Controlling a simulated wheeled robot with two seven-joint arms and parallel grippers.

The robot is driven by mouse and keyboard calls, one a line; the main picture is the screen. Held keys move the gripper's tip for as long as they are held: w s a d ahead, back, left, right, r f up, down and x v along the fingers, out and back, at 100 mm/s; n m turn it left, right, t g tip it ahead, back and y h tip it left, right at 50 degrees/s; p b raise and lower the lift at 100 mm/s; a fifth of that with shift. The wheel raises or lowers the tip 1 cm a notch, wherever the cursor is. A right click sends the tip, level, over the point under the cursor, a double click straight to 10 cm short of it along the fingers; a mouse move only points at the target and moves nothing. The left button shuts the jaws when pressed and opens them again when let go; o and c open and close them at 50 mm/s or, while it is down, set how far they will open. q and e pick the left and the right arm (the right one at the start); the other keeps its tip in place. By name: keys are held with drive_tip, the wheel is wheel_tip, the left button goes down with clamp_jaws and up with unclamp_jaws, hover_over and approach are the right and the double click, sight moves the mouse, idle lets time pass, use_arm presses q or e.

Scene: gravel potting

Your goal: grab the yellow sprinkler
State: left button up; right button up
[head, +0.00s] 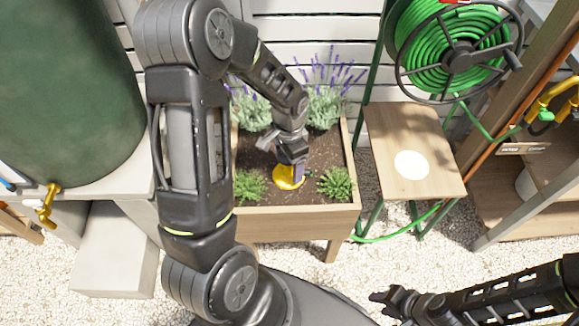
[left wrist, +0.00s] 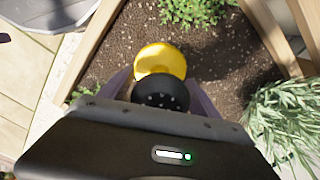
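The yellow sprinkler (head: 287,182) stands in the soil of the wooden planter, partly hidden by my left gripper (head: 298,170) in the head view. In the left wrist view the sprinkler (left wrist: 160,59) shows a yellow round part and a black round head with small holes nearer the camera. The fingers of my left gripper lie on both sides of the black head and look spread. Whether they touch the sprinkler is hard to see. My right gripper (head: 381,299) is away from the planter, low in the head view; its opening is too small to tell.
The wooden planter (head: 300,224) holds lavender (head: 325,106) at the back and small green plants (head: 335,183) beside the sprinkler. A wooden side table (head: 390,125) and a green hose reel (head: 458,57) stand at right. A green tank (head: 65,90) stands at left.

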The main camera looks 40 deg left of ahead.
use_arm(q)
clamp_jaws()
idle(0.6)
drive_tip(key=shift+r, duration=0.15)
wheel_tip(320, 180, up, 10)
drive_tip(key=shift+f+p, duration=0.1)
drive_tip(key=shift+p, duration=0.9)
